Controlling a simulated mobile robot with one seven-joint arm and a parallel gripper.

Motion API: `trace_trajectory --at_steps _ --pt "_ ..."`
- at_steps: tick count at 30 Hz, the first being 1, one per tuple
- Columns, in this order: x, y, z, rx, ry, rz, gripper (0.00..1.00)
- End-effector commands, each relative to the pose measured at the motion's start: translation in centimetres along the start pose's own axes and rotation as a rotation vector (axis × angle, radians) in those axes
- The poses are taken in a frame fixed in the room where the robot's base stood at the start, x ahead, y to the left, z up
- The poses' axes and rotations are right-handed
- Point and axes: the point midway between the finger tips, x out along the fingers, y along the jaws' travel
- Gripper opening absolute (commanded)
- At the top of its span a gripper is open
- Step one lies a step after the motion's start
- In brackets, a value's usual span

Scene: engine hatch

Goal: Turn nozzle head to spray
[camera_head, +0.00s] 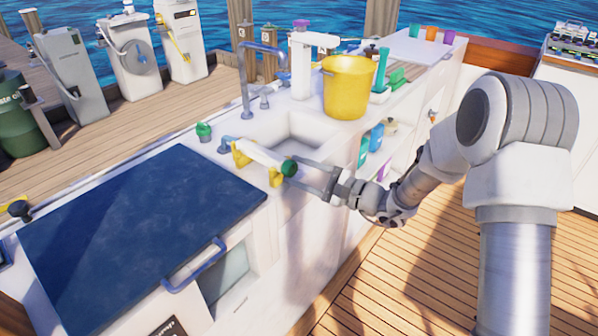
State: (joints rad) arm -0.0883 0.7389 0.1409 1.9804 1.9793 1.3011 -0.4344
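A white and yellow spray nozzle (259,155) lies at the front edge of the sink, its green round head (289,168) facing my arm. My gripper (294,171) reaches in from the right, with its two fingers spread apart and their tips at the green head, one above and one below. I cannot tell whether the tips touch the head or are just around it. Any marking on the head is too small to read.
A sink (290,130) with a blue tap (247,85) lies behind the nozzle. A yellow bucket (347,90) stands on the counter to the right. A dark blue hatch cover (140,225) lies left. Shelves with bottles (376,137) are below the counter.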

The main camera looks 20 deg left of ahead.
Motion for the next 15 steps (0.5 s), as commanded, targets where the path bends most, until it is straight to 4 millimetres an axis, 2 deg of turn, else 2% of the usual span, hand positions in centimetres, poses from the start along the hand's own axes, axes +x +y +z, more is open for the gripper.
trace_trajectory --at_steps 1,8,15 --pt "-0.01 0.01 0.0 0.0 0.0 0.0 0.41" --pt "-0.03 0.01 -0.01 0.0 0.0 0.0 0.0" --pt "-0.03 -0.01 0.01 0.015 -0.001 -0.001 0.0"
